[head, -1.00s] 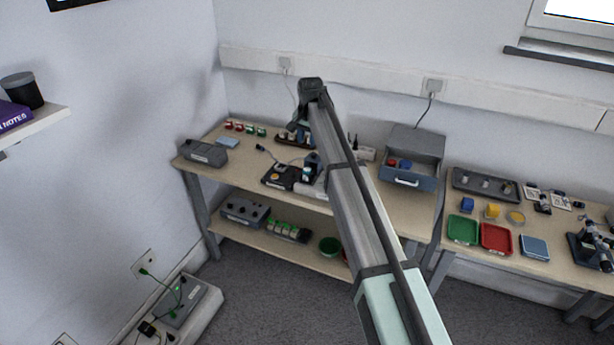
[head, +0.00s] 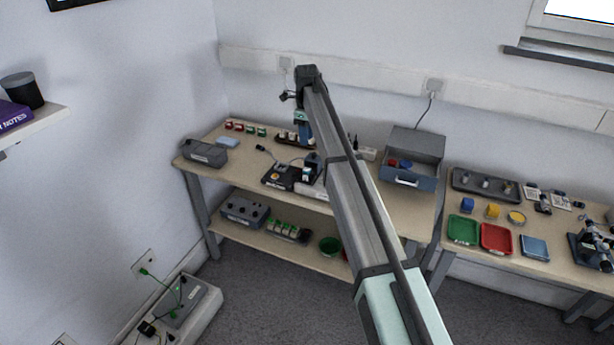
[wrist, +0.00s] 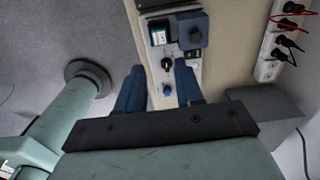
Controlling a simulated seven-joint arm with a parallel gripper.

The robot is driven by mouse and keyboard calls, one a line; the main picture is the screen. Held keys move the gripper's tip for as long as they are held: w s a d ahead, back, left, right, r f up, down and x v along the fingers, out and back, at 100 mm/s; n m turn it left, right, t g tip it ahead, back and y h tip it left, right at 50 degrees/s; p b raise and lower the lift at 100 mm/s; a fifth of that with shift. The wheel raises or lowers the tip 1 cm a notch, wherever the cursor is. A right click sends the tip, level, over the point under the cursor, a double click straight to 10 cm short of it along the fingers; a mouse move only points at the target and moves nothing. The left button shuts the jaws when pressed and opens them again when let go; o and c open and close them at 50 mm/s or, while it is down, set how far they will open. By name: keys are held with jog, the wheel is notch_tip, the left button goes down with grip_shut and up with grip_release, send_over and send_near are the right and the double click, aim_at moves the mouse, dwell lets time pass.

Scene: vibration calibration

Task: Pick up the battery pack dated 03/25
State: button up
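My gripper (head: 302,122) hangs from the arm's far end over the back of the left bench. In the wrist view my gripper (wrist: 158,68) has its two blue fingers spread apart, with nothing between them. A grey device with a small screen and knobs (wrist: 166,62) shows beyond the fingers. No date is legible, so I cannot tell which item is the pack dated 03/25. Several pale, green-topped blocks (head: 288,229), possibly battery packs, sit in a dark holder on the lower shelf. Several small pale items (head: 288,136) stand in a brown rack near my gripper.
The bench (head: 240,165) also holds a dark grey case (head: 204,152), a row of red and green items (head: 246,128) and an open grey drawer box (head: 411,160). A power strip (wrist: 270,45) with plugs lies at the wrist view's right. A right bench holds coloured trays (head: 496,238).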

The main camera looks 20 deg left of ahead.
aim_at(307, 170)
notch_tip(307, 170, down, 14)
jog(key=shift+d+r, duration=0.1)
jog(key=shift+d, duration=0.05)
grip_shut()
dwell(0.9)
